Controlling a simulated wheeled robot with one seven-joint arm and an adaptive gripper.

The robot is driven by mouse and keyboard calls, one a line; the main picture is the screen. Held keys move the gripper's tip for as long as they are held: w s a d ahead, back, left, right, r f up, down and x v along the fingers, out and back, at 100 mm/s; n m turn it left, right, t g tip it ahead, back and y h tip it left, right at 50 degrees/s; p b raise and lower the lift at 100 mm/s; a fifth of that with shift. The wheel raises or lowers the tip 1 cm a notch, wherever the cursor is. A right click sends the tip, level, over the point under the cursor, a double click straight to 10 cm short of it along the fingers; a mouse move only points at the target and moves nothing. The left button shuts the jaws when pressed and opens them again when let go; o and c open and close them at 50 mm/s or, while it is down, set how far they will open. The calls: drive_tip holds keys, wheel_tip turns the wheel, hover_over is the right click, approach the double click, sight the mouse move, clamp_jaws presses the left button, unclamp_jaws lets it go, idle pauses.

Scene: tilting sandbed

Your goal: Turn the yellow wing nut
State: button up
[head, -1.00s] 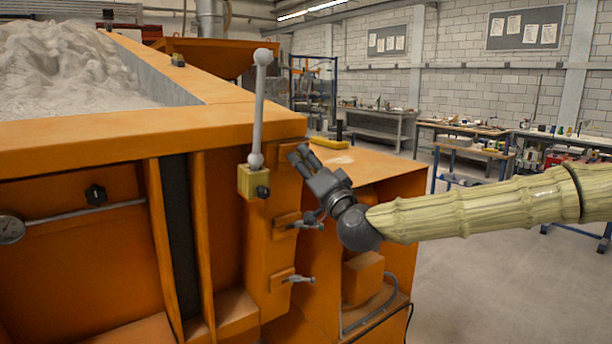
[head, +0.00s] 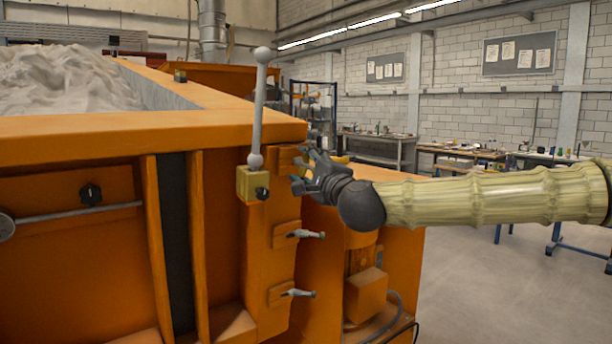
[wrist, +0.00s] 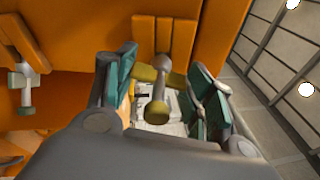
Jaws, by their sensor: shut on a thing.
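The yellow wing nut (wrist: 146,74) sits on a grey stud with a yellowish end, in front of an orange ribbed bracket, in the wrist view. Its wings lie roughly crosswise between the teal-padded fingers of my gripper (wrist: 160,72). My gripper is shut on the wing nut, one finger at each side. In the head view my gripper (head: 304,170) is at the upper part of the orange post, right of the lever, and its fingers hide the wing nut there.
A grey lever with a ball top (head: 259,105) stands on a yellow block (head: 252,184) just left of my gripper. Two silver-handled fastenings (head: 305,234) (head: 297,293) stick out below it. The orange sandbed (head: 150,133) fills the left. Open floor lies at right.

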drive_tip(key=m+b, duration=0.1)
drive_tip(key=m, duration=0.2)
drive_tip(key=m+g+b, duration=0.1)
drive_tip(key=m+b, duration=0.1)
drive_tip(key=m, duration=0.1)
drive_tip(key=shift+f+g+y, duration=0.15)
drive_tip(key=shift+g+y, duration=0.15)
drive_tip(key=m+g+b, duration=0.1)
drive_tip(key=m+b, duration=0.1)
drive_tip(key=m, duration=0.1)
drive_tip(key=shift+d+y, duration=0.1)
drive_tip(key=shift+y, duration=0.2)
drive_tip(key=shift+m+g+y+b, duration=0.3)
drive_tip(key=shift+m+b, duration=0.6)
drive_tip(key=shift+m, duration=0.5)
drive_tip(key=o, duration=1)
drive_tip(key=shift+o, duration=0.2)
drive_tip(key=shift+r, duration=0.2)
